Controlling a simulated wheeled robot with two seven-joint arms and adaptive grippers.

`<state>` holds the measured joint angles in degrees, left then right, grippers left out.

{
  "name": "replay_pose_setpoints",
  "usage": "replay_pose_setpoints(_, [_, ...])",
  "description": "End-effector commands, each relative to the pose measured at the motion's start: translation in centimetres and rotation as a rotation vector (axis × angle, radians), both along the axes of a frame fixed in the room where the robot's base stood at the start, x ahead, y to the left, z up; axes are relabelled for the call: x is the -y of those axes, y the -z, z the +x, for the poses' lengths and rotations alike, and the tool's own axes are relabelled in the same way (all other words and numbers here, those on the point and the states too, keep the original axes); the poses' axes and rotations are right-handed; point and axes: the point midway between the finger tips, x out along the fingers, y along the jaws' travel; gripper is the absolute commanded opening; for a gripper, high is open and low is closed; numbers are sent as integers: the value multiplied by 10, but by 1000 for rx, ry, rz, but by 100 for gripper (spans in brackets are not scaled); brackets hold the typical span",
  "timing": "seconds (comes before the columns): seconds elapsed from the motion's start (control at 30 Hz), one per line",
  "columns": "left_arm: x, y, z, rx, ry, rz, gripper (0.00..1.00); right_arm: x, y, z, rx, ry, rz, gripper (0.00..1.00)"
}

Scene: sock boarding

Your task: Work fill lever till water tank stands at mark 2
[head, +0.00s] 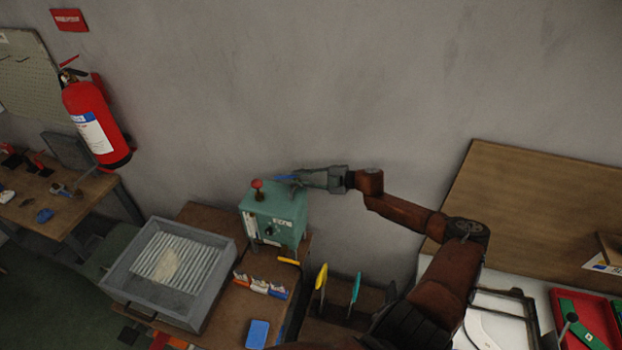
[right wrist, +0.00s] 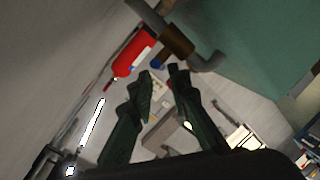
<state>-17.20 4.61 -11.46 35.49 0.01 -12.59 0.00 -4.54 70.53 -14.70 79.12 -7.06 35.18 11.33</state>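A green metal box (head: 275,220), which looks like the water tank unit, stands on the brown bench against the wall. It has a red knob (head: 257,185) on top and a pale strip (head: 250,226) on its front; its marks are too small to read. My right gripper (head: 298,179) is at the box's top back edge, beside a small blue part (head: 284,178) that may be the lever. In the right wrist view, its two fingers (right wrist: 163,72) are apart with nothing clearly between them. A grey bar with a brown sleeve (right wrist: 176,42) lies just beyond the fingertips. My left gripper is out of view.
A grey tray (head: 165,322) with a ribbed board stands left of the box. Small coloured clips (head: 260,286) and a blue block (head: 257,334) lie in front of it. A red fire extinguisher (head: 95,120) hangs on the left wall. The wall above the box is clear.

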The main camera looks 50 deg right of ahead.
Motion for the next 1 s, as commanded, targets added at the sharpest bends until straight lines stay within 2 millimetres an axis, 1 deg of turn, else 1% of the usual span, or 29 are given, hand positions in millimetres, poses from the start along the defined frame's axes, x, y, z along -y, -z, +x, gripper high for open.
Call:
replay_pose_setpoints(0.03, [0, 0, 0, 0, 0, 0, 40, 5, 0, -9, -4, 3, -1, 16])
replay_pose_setpoints(0.1, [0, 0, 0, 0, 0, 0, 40, 11, -3, -19, -4, 2, 0, 16])
replay_pose_setpoints(0.2, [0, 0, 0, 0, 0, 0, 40, 17, -6, -30, -2, 1, 0, 16])
replay_pose_setpoints(0.33, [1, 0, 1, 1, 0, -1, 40, 22, -9, -40, -1, 2, -1, 16])
replay_pose_setpoints(0.5, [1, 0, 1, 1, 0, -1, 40, 24, -11, -43, 1, 0, -1, 16])
replay_pose_setpoints(1.0, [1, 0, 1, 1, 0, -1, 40, 24, -11, -43, 0, 1, 0, 16])
